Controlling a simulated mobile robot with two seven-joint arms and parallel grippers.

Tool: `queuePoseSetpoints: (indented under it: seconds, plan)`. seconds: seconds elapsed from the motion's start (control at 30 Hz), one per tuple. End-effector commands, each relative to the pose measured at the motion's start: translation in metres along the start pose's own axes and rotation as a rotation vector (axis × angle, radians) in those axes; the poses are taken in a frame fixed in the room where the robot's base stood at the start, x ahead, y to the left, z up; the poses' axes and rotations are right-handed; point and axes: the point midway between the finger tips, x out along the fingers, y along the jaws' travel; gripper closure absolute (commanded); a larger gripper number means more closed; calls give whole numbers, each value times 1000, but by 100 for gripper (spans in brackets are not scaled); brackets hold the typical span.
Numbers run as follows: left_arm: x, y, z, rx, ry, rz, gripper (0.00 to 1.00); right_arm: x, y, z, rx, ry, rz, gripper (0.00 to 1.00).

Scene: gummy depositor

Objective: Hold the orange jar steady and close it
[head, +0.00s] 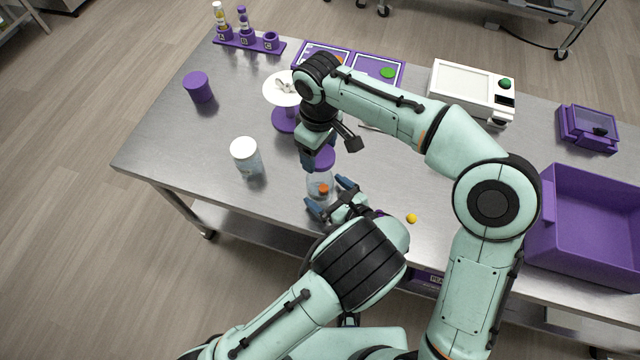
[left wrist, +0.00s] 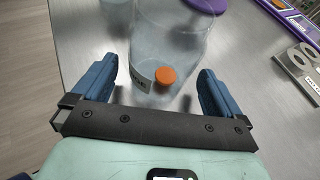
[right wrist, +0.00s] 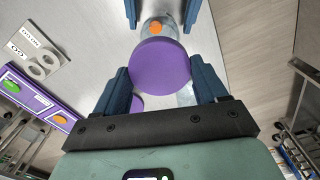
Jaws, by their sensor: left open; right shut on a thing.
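The orange jar (head: 318,189) is a clear jar with an orange piece (left wrist: 165,76) inside, upright near the table's front edge. My right gripper (right wrist: 162,85) is shut on the lid from above. My left gripper (head: 331,196) is open, with its blue fingers on either side of the jar's lower part. In the left wrist view, gaps show between the fingers and the jar.
A white-lidded jar (head: 247,158) stands to the left and a purple cylinder (head: 198,87) behind it. A yellow piece (head: 411,218) lies to the right, before the purple bin (head: 590,225).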

Motion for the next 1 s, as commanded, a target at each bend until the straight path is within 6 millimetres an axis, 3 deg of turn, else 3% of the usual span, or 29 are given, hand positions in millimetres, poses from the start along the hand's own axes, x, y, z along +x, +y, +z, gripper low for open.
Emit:
queuePoseSetpoints:
  seconds: [0.2, 0.6, 0.67, 0.83, 1.0]
  plan:
    - [25, 0, 0, 0, 0, 0, 0, 0, 0, 0, 0, 0, 0, 56]
    - [31, 0, 0, 0, 0, -1, 0, 0, 0, 0, 0, 0, 0, 56]
    - [31, 0, 0, 0, 0, -1, 16, 0, 0, 0, 0, 0, 0, 56]
    - [31, 0, 0, 0, 0, -1, 72, 0, 0, 0, 0, 0, 0, 56]
    - [31, 0, 0, 0, 0, -1, 75, 11, 0, 1, 0, -4, -1, 56]
